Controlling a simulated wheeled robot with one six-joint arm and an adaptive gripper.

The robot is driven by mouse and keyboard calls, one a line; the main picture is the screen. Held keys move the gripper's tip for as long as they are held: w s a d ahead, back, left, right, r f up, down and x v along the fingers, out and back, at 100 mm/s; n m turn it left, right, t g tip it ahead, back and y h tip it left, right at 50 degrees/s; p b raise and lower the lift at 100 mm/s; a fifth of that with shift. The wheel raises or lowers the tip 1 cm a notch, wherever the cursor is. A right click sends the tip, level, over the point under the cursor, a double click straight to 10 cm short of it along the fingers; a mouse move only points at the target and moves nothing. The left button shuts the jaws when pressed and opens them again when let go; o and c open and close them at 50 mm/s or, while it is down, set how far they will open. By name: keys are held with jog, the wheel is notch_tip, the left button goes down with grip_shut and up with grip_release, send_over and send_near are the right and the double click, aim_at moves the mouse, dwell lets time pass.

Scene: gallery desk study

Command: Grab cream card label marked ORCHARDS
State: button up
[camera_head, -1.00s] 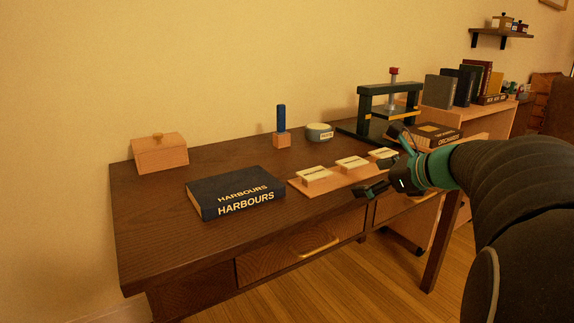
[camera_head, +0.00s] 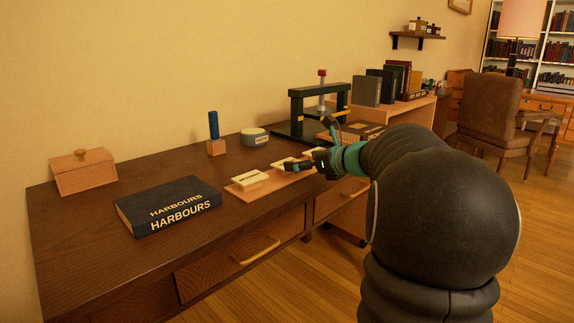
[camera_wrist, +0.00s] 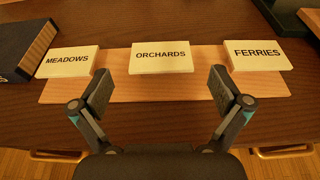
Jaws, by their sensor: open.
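The cream card label marked ORCHARDS (camera_wrist: 161,57) is the middle one of three cream labels on a light wooden board (camera_wrist: 190,88) in the wrist view. The MEADOWS label (camera_wrist: 68,62) is to its left and the FERRIES label (camera_wrist: 257,55) to its right. My gripper (camera_wrist: 160,90) is open and empty, its two fingers apart just on the near side of the ORCHARDS label. In the head view my gripper (camera_head: 308,161) is over the board and partly covers the labels.
A dark HARBOURS book (camera_head: 168,205) lies left of the board. A green press (camera_head: 318,108) stands behind, with a book beside it. A blue-handled stamp (camera_head: 214,132), a round tin (camera_head: 254,137) and a wooden box (camera_head: 84,172) stand along the back of the desk.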

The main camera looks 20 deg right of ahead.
jog(key=x, duration=0.5)
jog(key=shift+f, duration=0.3)
jog(key=shift+c, duration=0.3)
jog(key=c, duration=0.6)
